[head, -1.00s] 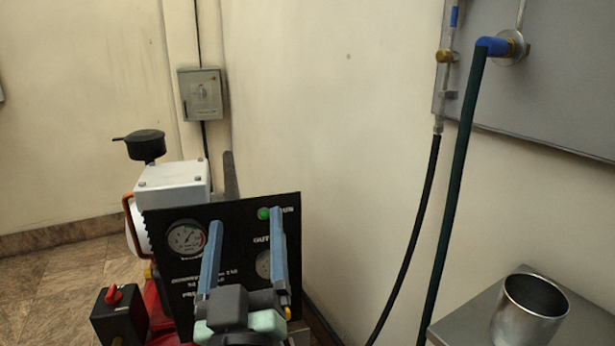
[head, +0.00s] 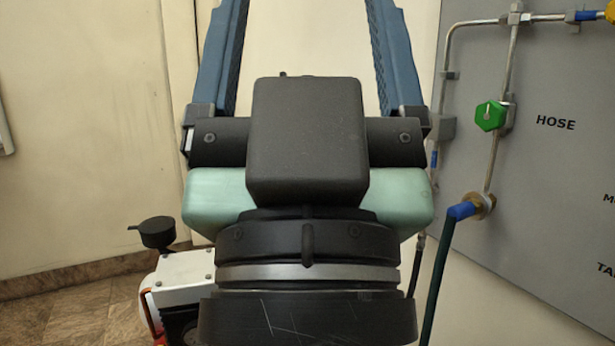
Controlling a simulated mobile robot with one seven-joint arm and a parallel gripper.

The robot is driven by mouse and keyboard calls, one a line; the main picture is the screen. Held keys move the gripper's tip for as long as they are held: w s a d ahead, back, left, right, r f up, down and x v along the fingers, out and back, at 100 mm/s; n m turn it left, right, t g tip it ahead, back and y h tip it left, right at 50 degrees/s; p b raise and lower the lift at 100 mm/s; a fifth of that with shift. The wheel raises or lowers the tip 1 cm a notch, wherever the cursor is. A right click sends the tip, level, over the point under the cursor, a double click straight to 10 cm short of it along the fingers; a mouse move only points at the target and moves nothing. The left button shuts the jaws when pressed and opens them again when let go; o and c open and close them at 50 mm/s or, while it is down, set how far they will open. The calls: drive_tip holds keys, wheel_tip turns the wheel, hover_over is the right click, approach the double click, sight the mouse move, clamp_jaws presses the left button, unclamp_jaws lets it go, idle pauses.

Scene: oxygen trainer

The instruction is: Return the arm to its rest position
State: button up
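My gripper (head: 300,50) fills the middle of the head view, raised close to the camera and pointing up. Its two blue fingers stand wide apart and only the pale wall shows between them. The fingertips are cut off by the top edge of the picture. My wrist and the gripper body hide most of what is behind them.
A compressor (head: 185,285) with a white top and black cap stands at lower left, mostly hidden. At right a grey wall panel (head: 555,190) carries pipes, a green valve knob (head: 491,115) and a dark hose (head: 437,285) on a blue fitting.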

wheel_tip(320, 180, up, 23)
drive_tip(key=p, duration=2)
drive_tip(key=shift+p, duration=0.4)
drive_tip(key=shift+s, duration=0.1)
